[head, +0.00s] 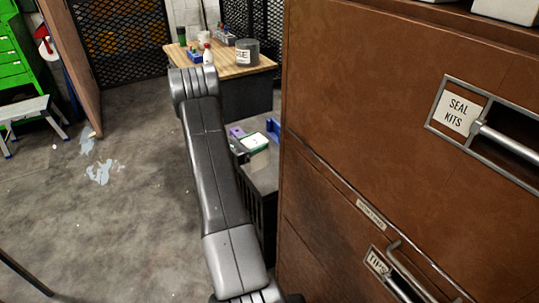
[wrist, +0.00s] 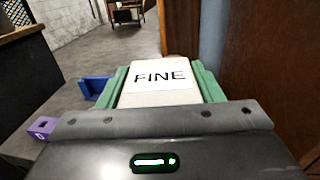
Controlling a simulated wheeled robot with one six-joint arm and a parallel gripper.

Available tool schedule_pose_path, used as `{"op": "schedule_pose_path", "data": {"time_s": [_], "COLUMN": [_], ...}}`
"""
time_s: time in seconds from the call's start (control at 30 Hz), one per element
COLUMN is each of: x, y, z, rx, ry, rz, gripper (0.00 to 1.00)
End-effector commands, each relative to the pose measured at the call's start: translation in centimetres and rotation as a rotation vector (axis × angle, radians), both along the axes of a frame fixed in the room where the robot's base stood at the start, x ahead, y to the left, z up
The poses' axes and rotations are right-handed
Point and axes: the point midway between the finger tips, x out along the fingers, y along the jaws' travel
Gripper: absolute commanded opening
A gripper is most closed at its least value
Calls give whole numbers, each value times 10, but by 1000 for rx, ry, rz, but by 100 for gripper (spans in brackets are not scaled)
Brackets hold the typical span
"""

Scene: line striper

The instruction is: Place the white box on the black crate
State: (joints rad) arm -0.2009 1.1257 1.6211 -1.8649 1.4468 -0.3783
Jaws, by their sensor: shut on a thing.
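The white box (wrist: 160,82), marked FINE, is between the green fingers of my gripper (wrist: 165,90) in the wrist view. My gripper is shut on it. In the head view the white box (head: 255,140) shows small beyond my arm, with green beside it. The black crate (head: 263,212), with ribbed sides and a greyish top, stands between my arm and the brown cabinet, partly hidden by both. The box appears over the crate's far part. I cannot tell whether it touches the top.
A purple item (head: 237,132) and a blue item (head: 273,127) are close to the box. The brown cabinet (head: 400,120) stands close on the right. A wood-topped bench (head: 228,68) with a dark can and bottles is behind. Open floor (head: 130,200) lies left.

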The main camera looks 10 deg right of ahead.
Motion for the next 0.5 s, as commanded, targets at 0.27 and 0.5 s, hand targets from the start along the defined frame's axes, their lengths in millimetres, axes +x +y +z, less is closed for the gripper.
{"op": "schedule_pose_path", "data": {"time_s": [0.27,0.5], "x": [34,56], "y": [-35,-67], "z": [-16,-15], "rx": [3,2], "ry": [-5,-6], "rz": [-59,-102], "gripper": [21,21]}}
